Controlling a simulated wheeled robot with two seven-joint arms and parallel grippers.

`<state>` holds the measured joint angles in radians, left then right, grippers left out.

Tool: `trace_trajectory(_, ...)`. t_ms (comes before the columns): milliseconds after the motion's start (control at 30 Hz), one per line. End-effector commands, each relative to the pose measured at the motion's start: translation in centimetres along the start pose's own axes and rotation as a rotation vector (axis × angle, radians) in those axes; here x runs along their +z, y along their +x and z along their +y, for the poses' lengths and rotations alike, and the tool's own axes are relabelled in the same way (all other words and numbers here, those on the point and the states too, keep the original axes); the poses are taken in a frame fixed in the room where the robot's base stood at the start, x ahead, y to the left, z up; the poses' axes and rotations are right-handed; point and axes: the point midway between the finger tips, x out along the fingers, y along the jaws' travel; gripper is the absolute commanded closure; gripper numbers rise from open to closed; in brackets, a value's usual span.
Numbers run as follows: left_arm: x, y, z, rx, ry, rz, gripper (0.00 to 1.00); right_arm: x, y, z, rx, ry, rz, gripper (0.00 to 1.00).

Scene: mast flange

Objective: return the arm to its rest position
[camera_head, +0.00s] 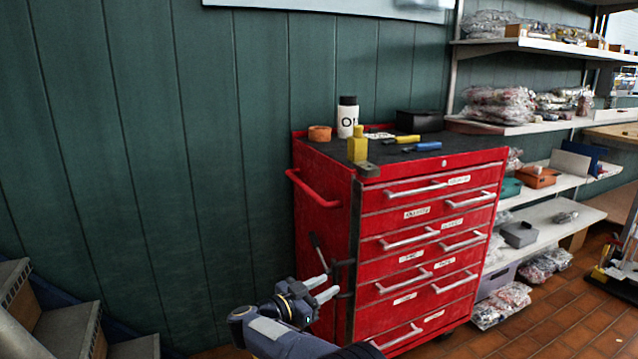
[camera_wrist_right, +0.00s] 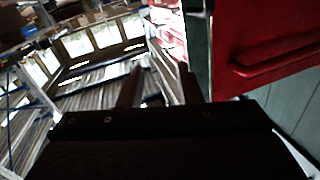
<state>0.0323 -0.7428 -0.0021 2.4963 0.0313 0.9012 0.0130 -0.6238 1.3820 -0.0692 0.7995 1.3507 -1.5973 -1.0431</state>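My right gripper (camera_head: 331,287) is low in the head view, beside the left side of the red tool cabinet (camera_head: 327,234). Its two pale fingers point right and up, toward the cabinet's lower front corner. I cannot tell if they touch it. In the right wrist view the two dark fingers (camera_wrist_right: 160,82) stand apart, with no held object visible between them. The red cabinet (camera_wrist_right: 245,30) is at the right of that view. A thin dark-handled rod (camera_head: 318,250) shows just above the gripper; what it is attached to is unclear. My left gripper is not in view.
On the cabinet's black top stand a white bottle (camera_head: 347,117), a yellow block (camera_head: 357,145), an orange roll (camera_head: 319,133) and a black box (camera_head: 419,121). A red side handle (camera_head: 312,188) juts left above my gripper. Stairs (camera_head: 62,325) are at lower left; shelves (camera_head: 535,127) stand right.

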Motion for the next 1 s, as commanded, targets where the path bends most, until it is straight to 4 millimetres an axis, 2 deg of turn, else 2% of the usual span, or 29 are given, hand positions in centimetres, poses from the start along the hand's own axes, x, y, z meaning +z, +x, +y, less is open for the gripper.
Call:
trace_trajectory(33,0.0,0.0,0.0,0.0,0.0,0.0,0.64,-1.4,1.2,-0.2,-0.026,0.025,-0.004,0.68)
trace_trajectory(167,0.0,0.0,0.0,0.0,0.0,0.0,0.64,-4.7,4.1,-1.0,-0.131,0.088,-0.019,0.68)
trace_trajectory(267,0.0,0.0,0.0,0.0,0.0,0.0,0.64,-7.9,6.5,-1.2,-0.231,0.143,-0.037,0.68)
trace_trajectory(367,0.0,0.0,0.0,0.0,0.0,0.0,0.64,-11.9,9.1,-0.8,-0.363,0.202,-0.069,0.68)
trace_trajectory(467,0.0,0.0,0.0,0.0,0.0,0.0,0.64,-16.1,11.0,0.8,-0.523,0.253,-0.122,0.68)
trace_trajectory(600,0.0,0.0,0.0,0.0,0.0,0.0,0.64,-20.2,11.2,4.8,-0.736,0.28,-0.23,0.68)
trace_trajectory(667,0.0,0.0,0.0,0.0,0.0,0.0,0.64,-21.3,10.6,7.2,-0.816,0.275,-0.288,0.68)
trace_trajectory(733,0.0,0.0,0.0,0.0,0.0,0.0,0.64,-22.0,9.2,10.4,-0.899,0.257,-0.364,0.68)
trace_trajectory(867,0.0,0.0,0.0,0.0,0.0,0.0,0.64,-21.5,5.5,17.4,-1.013,0.19,-0.53,0.68)
trace_trajectory(1000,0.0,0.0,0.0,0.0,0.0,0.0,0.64,-18.5,0.2,25.9,-1.065,0.079,-0.735,0.68)
